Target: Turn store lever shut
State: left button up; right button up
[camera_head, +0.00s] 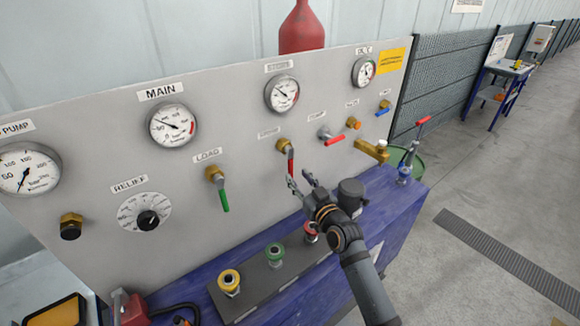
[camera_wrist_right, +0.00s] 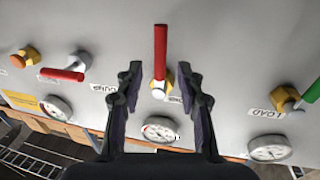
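The store lever (camera_head: 291,160) has a red handle hanging down from a brass valve (camera_head: 283,146) on the grey panel, under a small label that is hard to read. My right gripper (camera_head: 300,182) is open just in front of the panel, near the handle's lower end. In the right wrist view the red handle (camera_wrist_right: 160,55) lies between the lines of the two spread fingers of the gripper (camera_wrist_right: 160,80); they look apart from it, and contact is not visible. My left gripper is not in view.
The load valve's green lever (camera_head: 224,200) hangs down to the left. A sideways red lever (camera_head: 334,140) and a brass fitting (camera_head: 372,150) are to the right.

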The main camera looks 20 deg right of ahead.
aim_at(292, 170)
jog(key=w, duration=0.4)
jog(key=w+a, duration=0.1)
jog(key=w, duration=0.1)
jog(key=shift+p, duration=0.35)
grip_shut()
jog(key=shift+f, duration=0.1)
